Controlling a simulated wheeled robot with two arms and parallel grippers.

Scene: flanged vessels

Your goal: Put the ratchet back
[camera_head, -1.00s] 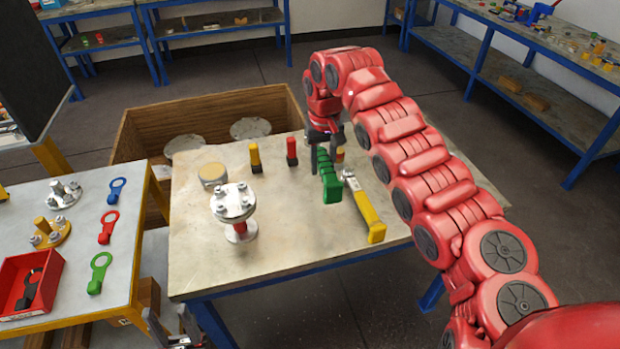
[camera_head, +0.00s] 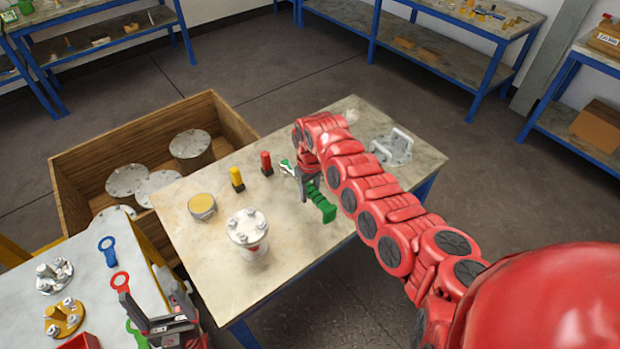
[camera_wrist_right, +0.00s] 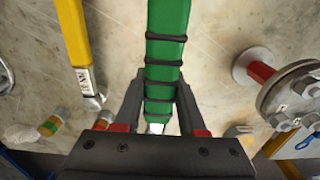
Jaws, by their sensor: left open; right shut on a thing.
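The green-handled tool, which looks like the ratchet (camera_head: 321,205), is in my right gripper (camera_head: 305,187) at the right part of the pale table. In the right wrist view the green handle (camera_wrist_right: 165,55) with black rings runs between the two fingers of the right gripper (camera_wrist_right: 158,95), which are shut on it. A bit of metal shows by the palm. I cannot tell how far the handle is above the table. My left gripper (camera_head: 141,280) is open and empty, low at the left over the grey side table.
The pale table (camera_head: 205,265) bears a flanged vessel (camera_head: 247,232), a yellow-topped can (camera_head: 202,206), and yellow (camera_head: 237,178) and red (camera_head: 266,162) upright pieces. A yellow-handled tool (camera_wrist_right: 75,35) lies beside the green handle. A wooden crate (camera_head: 85,160) stands behind, at the left.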

